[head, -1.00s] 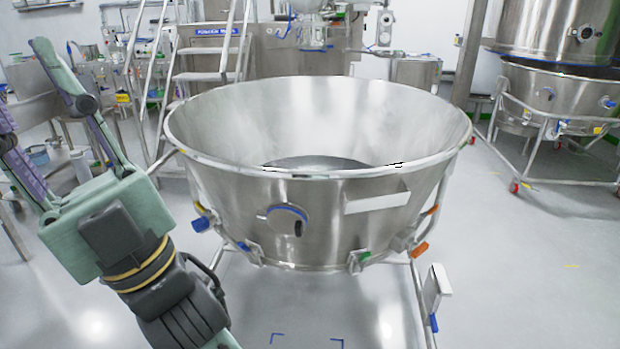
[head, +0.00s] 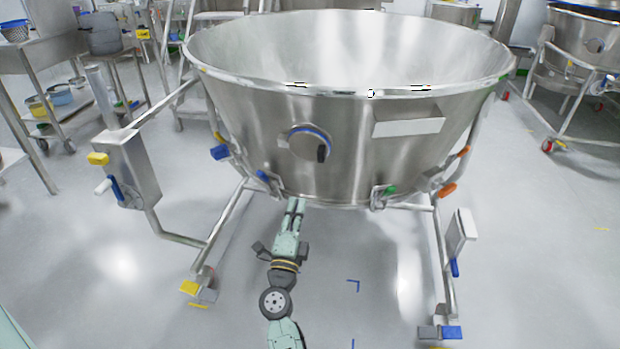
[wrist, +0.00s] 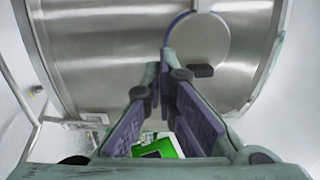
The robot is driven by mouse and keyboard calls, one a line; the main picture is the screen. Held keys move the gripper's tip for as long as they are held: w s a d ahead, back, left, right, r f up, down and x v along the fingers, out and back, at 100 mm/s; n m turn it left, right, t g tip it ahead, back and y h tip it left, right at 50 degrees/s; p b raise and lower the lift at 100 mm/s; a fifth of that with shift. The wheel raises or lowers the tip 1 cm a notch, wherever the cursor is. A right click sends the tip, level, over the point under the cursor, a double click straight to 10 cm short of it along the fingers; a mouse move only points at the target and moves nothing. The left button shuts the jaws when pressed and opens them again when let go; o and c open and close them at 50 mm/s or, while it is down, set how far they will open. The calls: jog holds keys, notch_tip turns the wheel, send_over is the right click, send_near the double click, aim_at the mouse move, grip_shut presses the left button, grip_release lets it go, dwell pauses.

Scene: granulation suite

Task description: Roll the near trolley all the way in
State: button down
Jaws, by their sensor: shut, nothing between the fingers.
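The near trolley is a wide steel bowl (head: 350,150) on a tubular frame (head: 443,265). A round port (head: 310,142) with a blue rim is on its front wall. It also shows in the wrist view (wrist: 197,45). My gripper (head: 297,203) is at the bowl's lower front edge, pointing away from me, between the frame's two front legs. In the wrist view my gripper (wrist: 165,62) has its fingertips together and empty, in front of the steel wall. I cannot tell whether they touch it. The trolley's rear is hidden behind the bowl.
A steel box (head: 130,170) on an arm juts out at the trolley's left. Another trolley (head: 580,55) stands at the back right. A steel table (head: 50,55) is at the back left.

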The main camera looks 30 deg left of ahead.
notch_tip(320, 180, down, 2)
send_near(310, 171)
jog(key=w+r, duration=0.2)
jog(key=r, duration=0.1)
jog(key=w+a+r, duration=0.1)
jog(key=w+r, duration=0.2)
jog(key=shift+w+a+r, duration=0.1)
jog(key=shift+w+a, duration=0.05)
jog(key=shift+w, duration=0.1)
